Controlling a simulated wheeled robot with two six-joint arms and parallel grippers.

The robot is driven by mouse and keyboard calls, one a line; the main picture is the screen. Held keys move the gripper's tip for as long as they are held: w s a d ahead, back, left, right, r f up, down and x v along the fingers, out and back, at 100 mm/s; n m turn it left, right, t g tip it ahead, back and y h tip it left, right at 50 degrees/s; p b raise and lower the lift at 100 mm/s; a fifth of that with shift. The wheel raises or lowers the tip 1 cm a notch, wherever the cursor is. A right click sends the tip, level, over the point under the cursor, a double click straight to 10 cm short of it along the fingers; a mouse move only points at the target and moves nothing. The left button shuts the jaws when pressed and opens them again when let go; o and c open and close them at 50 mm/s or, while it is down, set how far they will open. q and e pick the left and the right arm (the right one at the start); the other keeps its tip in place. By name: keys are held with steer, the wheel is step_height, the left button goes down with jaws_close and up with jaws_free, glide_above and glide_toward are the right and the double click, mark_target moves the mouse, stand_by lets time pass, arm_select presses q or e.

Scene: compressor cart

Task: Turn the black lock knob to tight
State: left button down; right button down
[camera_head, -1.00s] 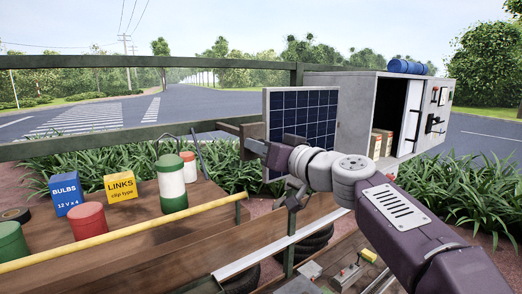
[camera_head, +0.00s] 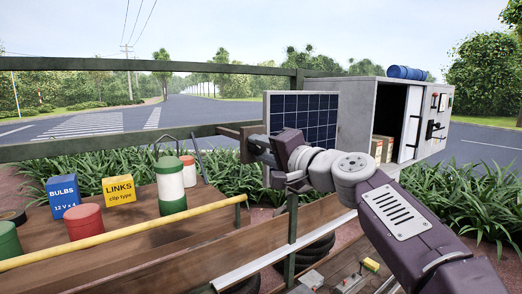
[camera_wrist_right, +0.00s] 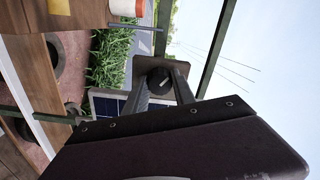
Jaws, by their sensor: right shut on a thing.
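The black lock knob (camera_wrist_right: 158,81) shows in the right wrist view, a round dark knob with a pale line on its face, set against a brown bracket plate (camera_wrist_right: 178,68). My right gripper (camera_wrist_right: 161,88) has one finger on each side of it and is shut on it. In the head view my right gripper (camera_head: 257,150) is at the bracket (camera_head: 232,131), beside the left edge of the solar panel (camera_head: 318,116); the knob is hidden there by the fingers. No tight mark can be read. My left gripper is out of view.
A wooden deck (camera_head: 140,232) at left holds a blue bulbs box (camera_head: 62,193), a yellow links box (camera_head: 118,190), a green-and-white flask (camera_head: 170,185) and several cans. A yellow rail (camera_head: 120,234) runs along its front. A grey cabinet (camera_head: 358,108) stands behind my right arm.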

steer(key=m, duration=0.5)
steer(key=shift+m, duration=0.3)
steer(key=m+p, duration=0.1)
steer(key=m, duration=0.4)
steer(key=shift+m, duration=0.3)
steer(key=c, duration=1)
jaws_free()
steer(key=shift+c, duration=0.2)
steer(key=b+v, duration=0.3)
steer(key=v, duration=0.6)
steer(key=shift+b, duration=0.35)
